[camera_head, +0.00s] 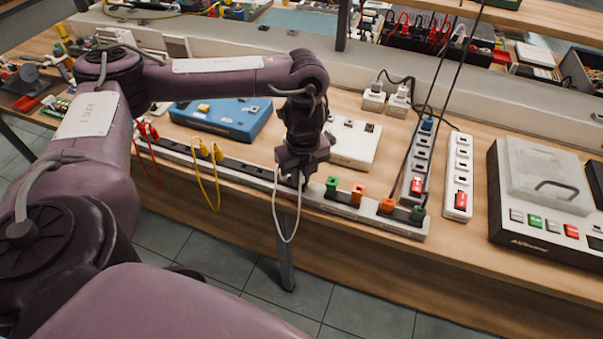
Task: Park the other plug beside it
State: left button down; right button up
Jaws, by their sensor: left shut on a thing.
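A long rail (250,171) of dark and light sections runs along the front edge of the wooden table, with coloured plugs standing in it. My left gripper (301,172) points down over the middle of this rail. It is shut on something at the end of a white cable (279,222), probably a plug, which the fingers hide. The white cable hangs in a loop in front of the table edge, and both its upper ends meet near the gripper. I cannot tell whether the held plug touches the rail. My right gripper is not in view.
Red plugs (147,131) and yellow plugs (204,147) stand left of the gripper; a green plug (331,185) and an orange plug (357,193) stand right. A blue box (222,118) and a white box (352,143) lie behind. Two power strips (459,169) stand right.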

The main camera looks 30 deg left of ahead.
pick_arm(q)
jog(key=shift+f, duration=0.25)
dwell(0.5)
jog(key=c, duration=1.3)
grip_release()
jog(key=shift+r, duration=0.1)
jog(key=r+p, duration=0.1)
jog(key=r, duration=0.2)
jog(key=r+p, duration=0.2)
jog(key=r, duration=0.2)
jog(key=shift+s+d+r, duration=0.15)
jog(key=shift+d+r, duration=0.05)
jog(key=shift+r, duration=0.05)
notch_tip(320, 180, up, 5)
jog(key=p, duration=0.6)
